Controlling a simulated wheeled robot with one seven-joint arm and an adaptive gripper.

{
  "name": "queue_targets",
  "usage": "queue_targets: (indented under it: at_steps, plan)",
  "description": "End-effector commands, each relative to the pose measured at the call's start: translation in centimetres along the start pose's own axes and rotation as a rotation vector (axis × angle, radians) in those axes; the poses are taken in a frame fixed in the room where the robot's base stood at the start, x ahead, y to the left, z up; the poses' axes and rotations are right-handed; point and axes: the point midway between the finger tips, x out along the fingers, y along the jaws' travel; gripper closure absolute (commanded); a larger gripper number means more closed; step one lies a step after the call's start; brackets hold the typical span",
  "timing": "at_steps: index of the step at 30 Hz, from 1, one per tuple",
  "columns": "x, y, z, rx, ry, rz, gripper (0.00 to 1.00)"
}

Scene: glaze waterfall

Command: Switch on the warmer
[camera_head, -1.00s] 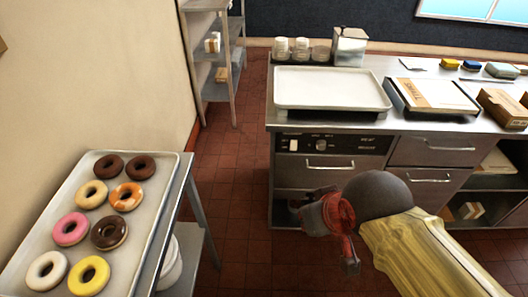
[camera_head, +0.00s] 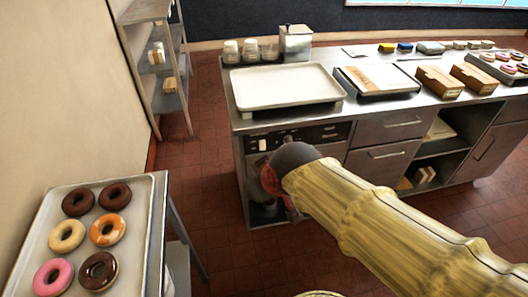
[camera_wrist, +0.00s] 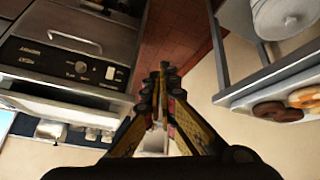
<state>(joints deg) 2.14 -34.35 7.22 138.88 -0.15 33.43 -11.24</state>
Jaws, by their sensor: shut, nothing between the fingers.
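The warmer is the steel front at the counter's left end, with a dark control panel (camera_head: 325,134) along its top edge. A small white switch (camera_head: 262,145) shows at the panel's left part. In the wrist view the panel (camera_wrist: 62,60) is at the left, tilted, with a round knob (camera_wrist: 81,66) and the white switch (camera_wrist: 110,73). My gripper (camera_wrist: 163,72) is shut and empty, apart from the panel and to the right of the switch in that view. In the head view my arm mostly hides the gripper, low in front of the warmer.
A pale tray (camera_head: 243,104) lies on the counter above the warmer. A doughnut tray (camera_head: 139,216) stands on a side table at the lower left. A steel shelf (camera_head: 150,11) stands at the back left. Red tiled floor is free between side table and counter.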

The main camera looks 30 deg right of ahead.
Motion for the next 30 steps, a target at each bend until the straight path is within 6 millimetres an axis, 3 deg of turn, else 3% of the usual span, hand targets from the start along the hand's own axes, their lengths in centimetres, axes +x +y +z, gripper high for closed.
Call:
queue_targets:
  at_steps: [3,6,12,17,21,25,30]
  plan:
    - [5.0,2.6,-4.9,-0.138,0.066,0.042,1.00]
    - [9.5,4.7,-7.9,-0.264,0.135,0.092,1.00]
    - [17.7,8.8,-10.7,-0.513,0.251,0.226,1.00]
    - [22.8,11.5,-9.7,-0.709,0.318,0.364,1.00]
    - [25.6,13.0,-6.8,-0.876,0.353,0.501,1.00]
    - [26.5,13.6,-3.5,-1.005,0.366,0.626,1.00]
    - [26.1,13.6,-0.2,-1.114,0.366,0.745,1.00]
